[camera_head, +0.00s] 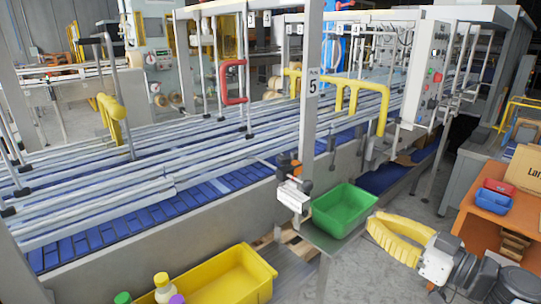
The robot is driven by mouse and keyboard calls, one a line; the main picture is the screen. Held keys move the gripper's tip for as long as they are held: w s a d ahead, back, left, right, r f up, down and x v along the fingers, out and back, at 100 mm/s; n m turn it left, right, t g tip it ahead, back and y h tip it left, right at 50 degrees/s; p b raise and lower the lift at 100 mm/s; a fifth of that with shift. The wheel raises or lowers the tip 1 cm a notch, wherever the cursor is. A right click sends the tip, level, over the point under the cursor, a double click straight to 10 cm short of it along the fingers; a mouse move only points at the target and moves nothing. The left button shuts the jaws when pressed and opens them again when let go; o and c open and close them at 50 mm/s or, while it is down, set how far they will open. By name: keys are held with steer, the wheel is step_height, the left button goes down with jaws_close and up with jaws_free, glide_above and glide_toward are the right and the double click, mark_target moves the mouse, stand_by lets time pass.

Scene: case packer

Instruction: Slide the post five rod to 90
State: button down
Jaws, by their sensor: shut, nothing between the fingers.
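Post five (312,85) is a grey upright with a "5" sign, standing at the near side of the conveyor. Low on it is a pale clamp block (293,195) with orange and black parts. A thin rod (267,163) shows to the left of the clamp, over the blue belt. Its scale marks are too small to read. My gripper (374,222) has yellow ribbed fingers and is at the lower right, beyond the green bin from the post. It is shut and empty, its tips pointing left, apart from the clamp and rod.
A green bin (344,211) stands on a small shelf between the post and my gripper. An orange table (490,228) with small bins and a carton stands right. Silver rails (170,180) run along the conveyor.

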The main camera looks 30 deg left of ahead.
steer(key=v, duration=0.6)
steer(key=shift+d, duration=0.2)
stand_by(3.1)
stand_by(0.3)
steer(key=c, duration=1.3)
jaws_free()
steer(key=shift+o, duration=0.2)
steer(key=v, duration=0.7)
steer(key=shift+b, duration=0.3)
steer(key=shift+s+f, duration=0.1)
